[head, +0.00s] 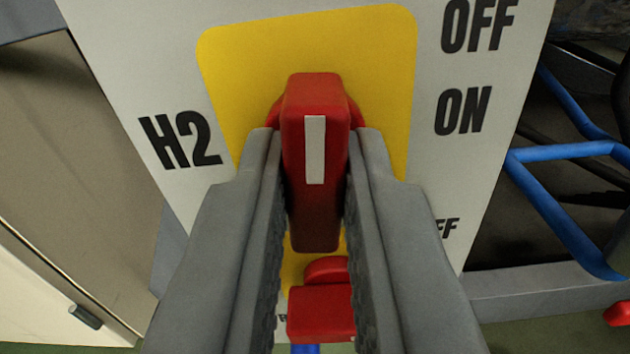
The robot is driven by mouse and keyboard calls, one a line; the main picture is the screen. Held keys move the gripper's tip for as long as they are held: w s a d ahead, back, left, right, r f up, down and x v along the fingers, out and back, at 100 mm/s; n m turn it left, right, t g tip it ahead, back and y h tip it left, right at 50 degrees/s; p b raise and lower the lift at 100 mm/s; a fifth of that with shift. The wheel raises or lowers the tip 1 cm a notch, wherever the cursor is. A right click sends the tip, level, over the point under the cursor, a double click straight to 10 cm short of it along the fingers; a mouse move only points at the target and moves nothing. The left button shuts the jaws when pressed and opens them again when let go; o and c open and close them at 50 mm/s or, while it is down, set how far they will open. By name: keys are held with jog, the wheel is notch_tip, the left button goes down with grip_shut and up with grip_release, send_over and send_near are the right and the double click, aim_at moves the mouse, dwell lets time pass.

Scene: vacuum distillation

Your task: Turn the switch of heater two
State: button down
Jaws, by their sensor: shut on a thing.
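The red switch (299,115) of heater two stands out from a yellow plate (240,65) on a white panel, beside the label "H2". Its handle with a white mark stands upright in the picture. My gripper (316,160) is around the handle, one grey finger on each side, and is shut on it. "OFF" and "ON" are printed to the right of the plate; the white mark does not clearly point at either word.
Another red switch (322,312) is below, partly hidden by my fingers. Blue pipes (560,152) and dark equipment are at the right. A beige cabinet or wall (80,150) is at the left.

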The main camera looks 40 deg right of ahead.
jog(key=shift+f+n, duration=0.1)
jog(key=shift+n, duration=0.5)
jog(key=c, duration=1.4)
grip_release()
jog(key=shift+c, duration=0.2)
jog(key=v, duration=1.7)
jog(key=shift+s+a, duration=0.15)
jog(key=shift+a, duration=0.1)
